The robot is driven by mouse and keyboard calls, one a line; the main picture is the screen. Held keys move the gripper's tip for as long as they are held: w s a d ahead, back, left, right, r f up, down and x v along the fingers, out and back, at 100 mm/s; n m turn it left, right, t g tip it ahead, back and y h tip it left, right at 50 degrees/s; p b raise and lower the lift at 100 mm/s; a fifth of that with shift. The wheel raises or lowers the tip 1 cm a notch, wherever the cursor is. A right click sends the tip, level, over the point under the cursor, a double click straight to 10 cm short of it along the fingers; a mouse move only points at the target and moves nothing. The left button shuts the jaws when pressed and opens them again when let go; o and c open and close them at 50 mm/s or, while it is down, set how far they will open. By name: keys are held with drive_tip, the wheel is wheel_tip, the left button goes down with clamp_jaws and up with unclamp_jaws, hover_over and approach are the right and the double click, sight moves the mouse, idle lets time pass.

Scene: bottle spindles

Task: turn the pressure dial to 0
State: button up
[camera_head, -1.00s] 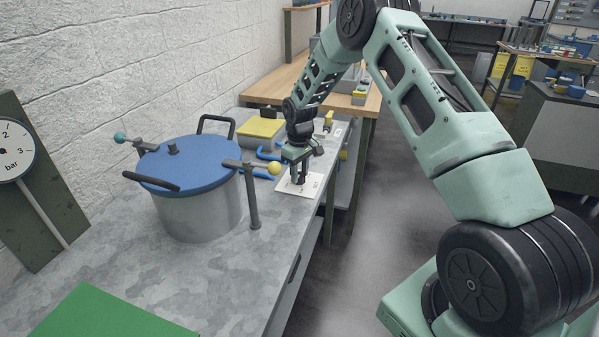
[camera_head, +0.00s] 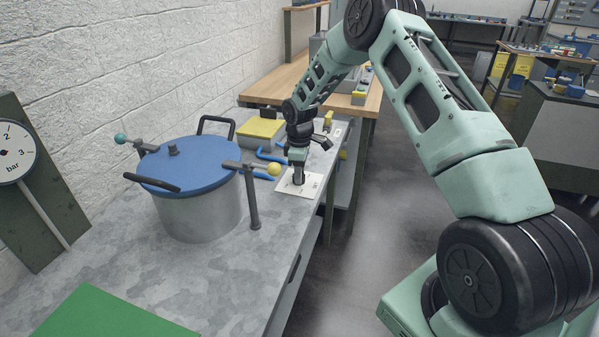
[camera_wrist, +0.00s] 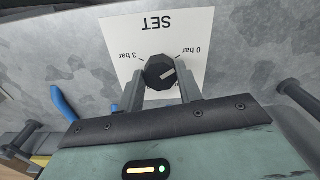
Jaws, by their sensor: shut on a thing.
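The pressure dial (camera_wrist: 158,72) is a black faceted knob with a pale pointer line, on a white plate marked SET (camera_wrist: 180,24). In the wrist view the plate appears upside down, with "0 bar" at the right and "3 bar" at the left. The pointer line points right, a little below the "0 bar" mark. My gripper (camera_wrist: 161,84) is shut on the dial, one finger on each side. In the head view my gripper (camera_head: 298,180) reaches down to the white plate (camera_head: 312,186) near the bench edge and hides the dial.
A steel pot with a blue lid (camera_head: 190,163) and clamp arms stands left of my gripper. A bar gauge (camera_head: 14,152) is at far left. A green mat (camera_head: 105,318) lies in front.

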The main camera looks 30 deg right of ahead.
drive_tip(key=shift+w+r, duration=0.1)
drive_tip(key=o, duration=1)
wheel_tip(320, 180, up, 17)
drive_tip(key=b, duration=0.2)
drive_tip(key=shift+r, duration=0.15)
